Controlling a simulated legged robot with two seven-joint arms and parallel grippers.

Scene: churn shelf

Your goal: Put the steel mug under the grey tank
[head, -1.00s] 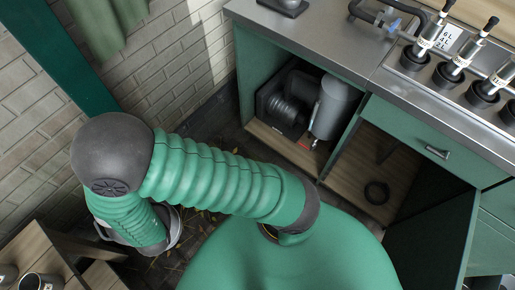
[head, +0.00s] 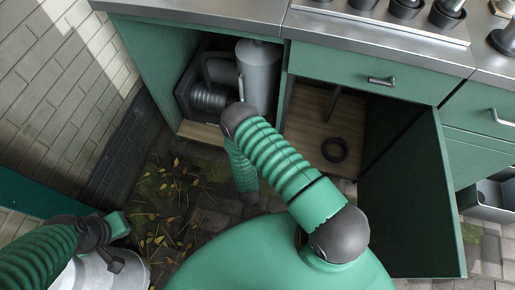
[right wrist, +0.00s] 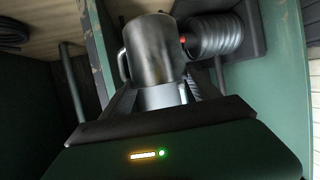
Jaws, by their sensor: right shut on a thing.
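The steel mug (right wrist: 150,50) is held by my right gripper (right wrist: 163,96), which is shut on it in the right wrist view. The mug appears upside down in that turned view, its handle at the left. In the head view my right arm bends down in front of the left cabinet opening; its gripper and the mug are hidden there. The grey tank (head: 259,68) stands upright in that opening. My left gripper (head: 116,225) is at the lower left, beside a pale metal can; its fingers do not show clearly.
A ribbed dark machine (head: 207,98) sits left of the tank. A dark ring (head: 335,149) lies in the right compartment, whose green door (head: 412,205) hangs open. The metal can (head: 92,275) stands at the lower left. Leaf-strewn paving (head: 165,205) is clear before the cabinet.

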